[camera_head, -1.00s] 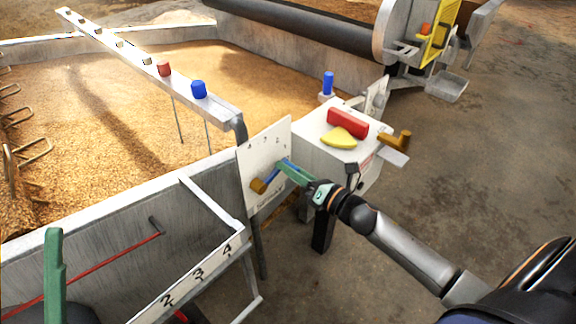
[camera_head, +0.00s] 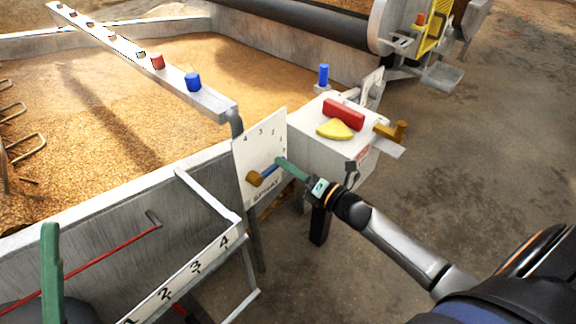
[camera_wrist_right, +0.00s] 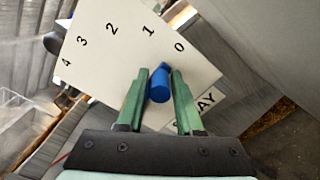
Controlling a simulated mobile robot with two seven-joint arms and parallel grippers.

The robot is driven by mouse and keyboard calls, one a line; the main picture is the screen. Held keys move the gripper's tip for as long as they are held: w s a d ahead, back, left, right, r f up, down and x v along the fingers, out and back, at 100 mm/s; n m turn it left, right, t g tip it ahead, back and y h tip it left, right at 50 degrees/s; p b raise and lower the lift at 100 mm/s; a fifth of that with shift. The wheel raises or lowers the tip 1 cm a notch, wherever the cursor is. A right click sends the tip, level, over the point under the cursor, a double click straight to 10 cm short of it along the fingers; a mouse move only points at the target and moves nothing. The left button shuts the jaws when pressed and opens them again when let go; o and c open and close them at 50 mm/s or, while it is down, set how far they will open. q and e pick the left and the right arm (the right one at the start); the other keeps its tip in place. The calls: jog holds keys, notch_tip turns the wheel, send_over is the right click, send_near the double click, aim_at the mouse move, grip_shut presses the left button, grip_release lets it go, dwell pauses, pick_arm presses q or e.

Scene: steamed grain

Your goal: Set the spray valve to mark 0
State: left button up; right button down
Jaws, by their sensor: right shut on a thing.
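The spray valve is a white panel (camera_head: 243,160) with a "SPRAY" label, an arc of marks 4 to 0, a brown hub (camera_head: 254,179) and a blue handle (camera_head: 269,171). My right gripper (camera_head: 281,162) is shut on the blue handle at the panel's right side. In the right wrist view the handle's blue end (camera_wrist_right: 159,86) sits between the green fingers, below mark 0 (camera_wrist_right: 179,47) and above the partly hidden label. I cannot tell exactly which mark the handle lines up with. A green finger of my left gripper (camera_head: 52,272) stands upright at the lower left.
A white box (camera_head: 311,145) with a red block and a yellow wedge stands right of the panel. A grain-filled vat (camera_head: 130,181) lies behind, crossed by a bar with red and blue knobs (camera_head: 193,82). A numbered rail (camera_head: 195,268) is in front. The floor at right is clear.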

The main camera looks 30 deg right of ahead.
jog(key=shift+s+d+f, duration=0.1)
jog(key=shift+d+f, duration=0.05)
jog(key=shift+f, duration=0.25)
jog(key=c, duration=0.8)
grip_release()
jog(key=shift+o, duration=0.6)
jog(key=shift+r, duration=0.1)
jog(key=p+v, duration=0.2)
jog(key=v, duration=1)
jog(key=shift+s, duration=0.2)
